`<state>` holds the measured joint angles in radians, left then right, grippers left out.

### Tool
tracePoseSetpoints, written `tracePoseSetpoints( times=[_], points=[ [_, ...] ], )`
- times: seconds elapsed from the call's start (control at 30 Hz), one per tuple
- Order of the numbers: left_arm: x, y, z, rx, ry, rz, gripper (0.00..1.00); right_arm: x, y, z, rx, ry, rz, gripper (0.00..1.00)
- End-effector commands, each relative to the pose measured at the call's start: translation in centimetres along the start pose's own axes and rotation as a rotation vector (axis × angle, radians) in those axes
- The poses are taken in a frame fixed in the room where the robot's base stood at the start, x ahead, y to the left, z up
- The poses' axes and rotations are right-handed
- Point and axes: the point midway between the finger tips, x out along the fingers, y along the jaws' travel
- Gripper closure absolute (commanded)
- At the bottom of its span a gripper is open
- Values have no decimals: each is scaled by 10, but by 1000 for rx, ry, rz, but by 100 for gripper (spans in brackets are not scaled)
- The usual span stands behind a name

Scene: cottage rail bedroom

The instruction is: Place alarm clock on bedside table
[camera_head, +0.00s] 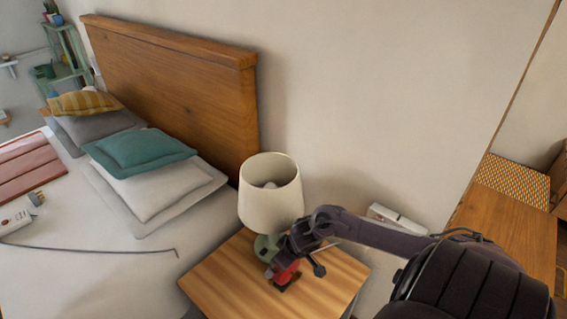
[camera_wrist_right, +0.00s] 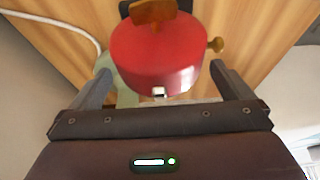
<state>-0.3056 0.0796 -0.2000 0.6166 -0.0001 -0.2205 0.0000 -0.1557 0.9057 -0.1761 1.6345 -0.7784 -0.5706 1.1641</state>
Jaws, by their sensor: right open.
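The red alarm clock (camera_head: 286,274) sits on the wooden bedside table (camera_head: 222,278), in front of the lamp and partly hidden by my right gripper in the head view. In the right wrist view the clock (camera_wrist_right: 158,58) shows its round red body, with brown parts on top and at its right side. My right gripper (camera_wrist_right: 160,72) is open, with one finger on each side of the clock's near end. I see small gaps between fingers and clock. In the head view the right gripper (camera_head: 290,262) is low over the table. My left gripper is not in view.
A lamp with a cream shade (camera_head: 270,200) and green base stands on the table close behind my right gripper. The bed (camera_head: 75,265) with pillows is on the left. A white cable (camera_wrist_right: 62,24) runs near the clock. The table's front left part is bare.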

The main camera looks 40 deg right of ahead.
Motion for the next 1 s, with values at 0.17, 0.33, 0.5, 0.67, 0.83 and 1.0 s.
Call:
tracePoseSetpoints(
  times=[0.17, 0.33, 0.5, 0.67, 0.83, 1.0],
  points=[
    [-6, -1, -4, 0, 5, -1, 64, -17, 1, -1, -2, 1, 1, 0],
    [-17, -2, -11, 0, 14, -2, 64, -54, 1, -1, -4, -1, 2, 0],
    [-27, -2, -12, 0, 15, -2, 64, -90, 0, -1, -5, -2, 1, 0],
    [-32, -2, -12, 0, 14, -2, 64, -112, 0, 0, -1, -1, 0, 0],
    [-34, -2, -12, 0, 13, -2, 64, -122, 0, -1, 0, 0, 0, 0],
    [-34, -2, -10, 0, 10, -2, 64, -122, 0, -1, 0, 1, 0, 0]
  ],
)
